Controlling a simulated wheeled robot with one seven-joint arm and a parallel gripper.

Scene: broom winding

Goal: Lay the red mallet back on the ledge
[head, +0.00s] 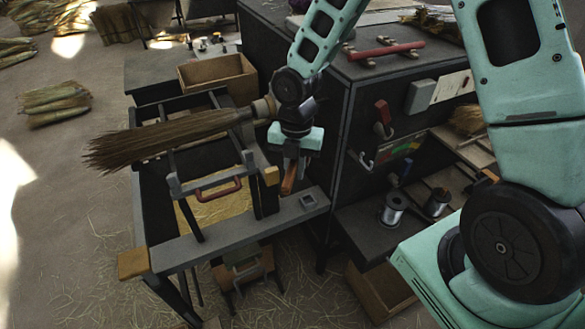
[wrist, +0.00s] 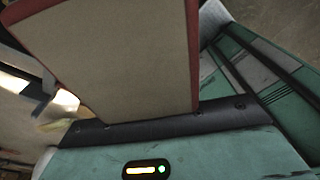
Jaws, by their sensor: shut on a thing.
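My gripper (head: 293,165) points down over the right end of the bench, beside the dark cabinet. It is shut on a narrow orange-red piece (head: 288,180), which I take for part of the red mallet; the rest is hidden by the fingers. In the wrist view a large beige face with red edges (wrist: 145,60) fills the upper middle, very close; it seems to be the held mallet. Below the gripper runs the grey front beam (head: 230,230) of the bench, perhaps the ledge. The held piece looks above it; whether they touch I cannot tell.
A straw broom (head: 170,138) lies across the bench frame, left of my gripper. A wooden box (head: 218,78) stands behind. The cabinet side carries a red-handled lever (head: 382,112) and a grey box (head: 420,96). Wire spools (head: 394,208) stand on the lower right shelf.

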